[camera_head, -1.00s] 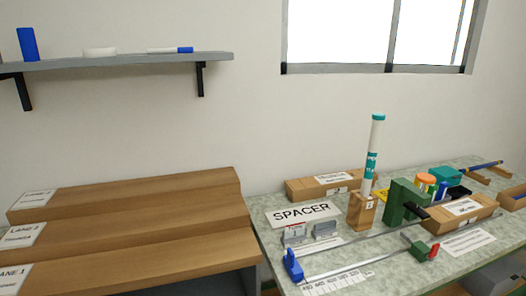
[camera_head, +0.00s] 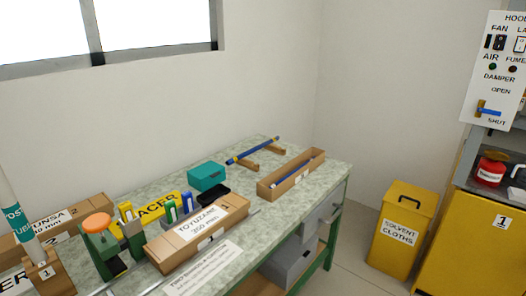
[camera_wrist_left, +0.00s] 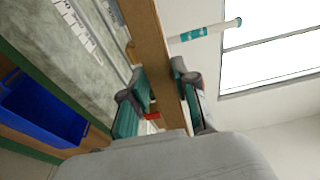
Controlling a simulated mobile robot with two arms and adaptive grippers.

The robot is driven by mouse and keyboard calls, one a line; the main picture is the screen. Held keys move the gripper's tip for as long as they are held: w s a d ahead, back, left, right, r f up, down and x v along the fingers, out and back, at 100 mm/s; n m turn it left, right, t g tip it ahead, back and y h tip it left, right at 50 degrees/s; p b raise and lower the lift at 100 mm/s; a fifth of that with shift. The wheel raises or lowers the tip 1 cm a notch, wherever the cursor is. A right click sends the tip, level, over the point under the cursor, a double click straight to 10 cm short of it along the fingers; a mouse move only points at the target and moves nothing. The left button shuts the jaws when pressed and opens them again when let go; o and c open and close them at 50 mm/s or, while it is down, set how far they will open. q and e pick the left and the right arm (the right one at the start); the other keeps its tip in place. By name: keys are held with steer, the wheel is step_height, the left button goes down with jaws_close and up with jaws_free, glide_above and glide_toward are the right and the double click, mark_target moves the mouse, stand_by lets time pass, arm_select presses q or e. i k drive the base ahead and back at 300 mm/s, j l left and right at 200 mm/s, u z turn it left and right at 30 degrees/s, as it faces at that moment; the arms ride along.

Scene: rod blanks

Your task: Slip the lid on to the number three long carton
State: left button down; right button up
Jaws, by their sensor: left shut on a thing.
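An open long carton (camera_head: 290,178) stands at the right end of the bench in the head view. A thin blue rod (camera_head: 300,168) lies in it, and its front label is too small to read. In the left wrist view my left gripper (camera_wrist_left: 163,80) is shut on a long brown piece (camera_wrist_left: 172,98), which looks like the carton lid. The piece runs lengthwise between the fingers, and its ends are not clearly seen. The left gripper does not show in the head view. My right gripper is in neither view now.
A teal box (camera_head: 207,176) and a rod on wooden rests (camera_head: 252,150) are behind. A Post tube (camera_head: 16,215) stands upright at left. A yellow bin (camera_head: 402,225) is on the floor.

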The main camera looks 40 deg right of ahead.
mark_target(263, 192)
steer(key=l+z, duration=0.1)
steer(key=l, duration=0.35)
steer(key=i+l, duration=0.15)
steer(key=l, duration=0.3)
steer(key=l+z, duration=0.15)
steer(key=l, duration=0.3)
steer(key=i+l+z, duration=0.1)
steer(key=l, duration=0.3)
steer(key=i+l, duration=0.2)
steer(key=l, duration=0.25)
steer(key=i+l+z, duration=0.15)
steer(key=l, duration=0.25)
steer(key=i+l+z, duration=0.1)
steer(key=l, duration=0.35)
steer(key=i+l, duration=0.1)
steer(key=l, duration=0.3)
steer(key=i+l, duration=0.15)
steer(key=l, duration=0.25)
steer(key=i+l+z, duration=0.1)
steer(key=l, duration=0.25)
